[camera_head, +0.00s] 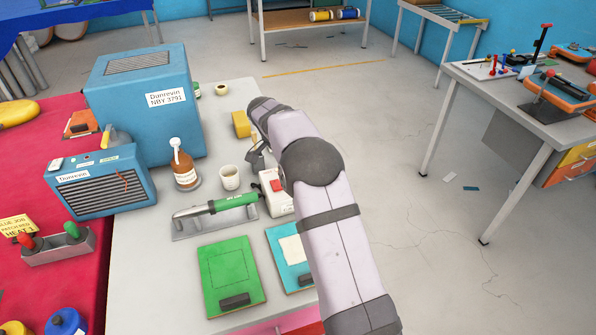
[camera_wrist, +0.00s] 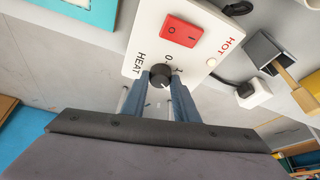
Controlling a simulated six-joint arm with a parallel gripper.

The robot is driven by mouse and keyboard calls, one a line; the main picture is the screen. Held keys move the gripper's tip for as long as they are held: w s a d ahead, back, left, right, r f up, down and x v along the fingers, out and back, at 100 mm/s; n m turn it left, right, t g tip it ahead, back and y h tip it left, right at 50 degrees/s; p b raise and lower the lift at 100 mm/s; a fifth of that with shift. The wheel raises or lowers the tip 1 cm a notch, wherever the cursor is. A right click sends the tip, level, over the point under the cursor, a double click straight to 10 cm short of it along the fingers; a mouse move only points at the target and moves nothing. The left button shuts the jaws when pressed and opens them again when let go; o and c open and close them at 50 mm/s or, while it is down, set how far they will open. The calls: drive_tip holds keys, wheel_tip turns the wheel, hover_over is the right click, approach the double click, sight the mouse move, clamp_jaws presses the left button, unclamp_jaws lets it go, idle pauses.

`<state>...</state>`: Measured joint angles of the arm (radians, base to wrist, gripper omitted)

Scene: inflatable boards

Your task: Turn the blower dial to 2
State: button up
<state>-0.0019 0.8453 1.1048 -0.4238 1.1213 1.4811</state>
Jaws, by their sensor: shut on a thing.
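The blower control box is white, with a red rocker switch (camera_wrist: 181,32) and a round black dial (camera_wrist: 160,72). In the wrist view its face carries the words HEAT and HOT, with a 0 and another partly hidden mark beside the dial. My gripper (camera_wrist: 161,81) is shut on the dial, one blue-grey finger on each side. The dial's pointer setting is not clear, and other scale marks are hidden. In the head view the box (camera_head: 283,205) stands on the grey table, partly hidden behind my arm; the dial and fingertips are not visible there.
A green-handled tool (camera_head: 232,202) lies on a metal stand left of the box, with a white cup (camera_head: 229,178) and a brown bottle (camera_head: 183,165) behind. A green board (camera_head: 230,265) lies in front. Open floor is at the right.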

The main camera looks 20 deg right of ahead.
idle(0.3)
drive_tip(key=o, duration=1)
drive_tip(key=shift+o, duration=0.2)
drive_tip(key=shift+a+r, duration=0.1)
drive_tip(key=b+v, duration=0.1)
drive_tip(key=v, duration=0.6)
